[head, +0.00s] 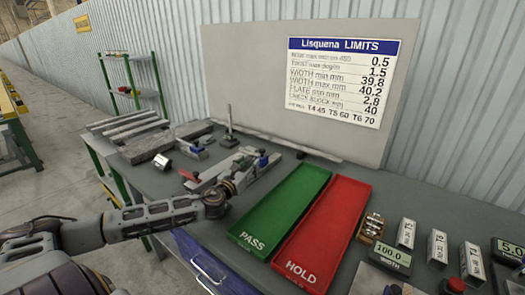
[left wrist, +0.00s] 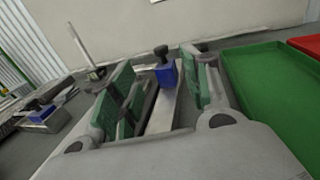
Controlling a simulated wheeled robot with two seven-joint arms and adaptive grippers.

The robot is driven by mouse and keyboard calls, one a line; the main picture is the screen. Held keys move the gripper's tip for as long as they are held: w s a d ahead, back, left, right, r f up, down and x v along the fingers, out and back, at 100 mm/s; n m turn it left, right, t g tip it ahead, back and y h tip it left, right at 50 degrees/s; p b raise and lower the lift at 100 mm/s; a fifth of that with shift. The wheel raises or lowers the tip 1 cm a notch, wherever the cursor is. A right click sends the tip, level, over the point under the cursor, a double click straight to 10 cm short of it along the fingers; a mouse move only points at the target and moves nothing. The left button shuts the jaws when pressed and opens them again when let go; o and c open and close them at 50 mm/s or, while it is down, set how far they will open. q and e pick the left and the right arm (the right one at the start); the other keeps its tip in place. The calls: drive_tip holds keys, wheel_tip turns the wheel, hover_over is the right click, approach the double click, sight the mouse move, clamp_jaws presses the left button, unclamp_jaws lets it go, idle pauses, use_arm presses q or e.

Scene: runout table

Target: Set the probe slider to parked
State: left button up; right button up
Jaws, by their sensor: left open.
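A grey metal fixture with a long pale rail (head: 262,181) lies on the table left of the green tray. A blue slider block with a black knob (head: 263,158) sits toward its far end. In the left wrist view the blue block (left wrist: 166,75) and its black knob show beyond and between my fingers, above the rail (left wrist: 162,110). My left gripper (head: 238,174) is over the fixture, open, with its green-padded fingers (left wrist: 165,92) on either side of the rail. I cannot tell whether they touch it. No slider marking is legible. My right gripper is not in view.
A green PASS tray (head: 281,208) and a red HOLD tray (head: 322,232) lie right of the fixture. A smaller fixture with a blue part (head: 197,146), a metal cylinder (head: 162,161) and a stand (head: 229,130) are to the left and behind. A limits board (head: 343,80) stands behind.

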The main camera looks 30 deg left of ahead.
sight(261, 151)
use_arm(q)
drive_tip(key=shift+w+a, duration=0.1)
drive_tip(key=shift+w, duration=0.2)
drive_tip(key=shift+w+a, duration=0.2)
drive_tip(key=shift+w, duration=1.2)
drive_tip(key=shift+w+a, duration=0.15)
drive_tip(key=shift+w, duration=1.25)
drive_tip(key=shift+w+a, duration=0.15)
drive_tip(key=shift+w, duration=0.85)
drive_tip(key=shift+w+a, duration=0.15)
drive_tip(key=shift+w, duration=0.85)
drive_tip(key=shift+w+a, duration=0.15)
drive_tip(key=shift+w, duration=1.35)
drive_tip(key=shift+w+a, duration=0.1)
drive_tip(key=shift+w, duration=0.15)
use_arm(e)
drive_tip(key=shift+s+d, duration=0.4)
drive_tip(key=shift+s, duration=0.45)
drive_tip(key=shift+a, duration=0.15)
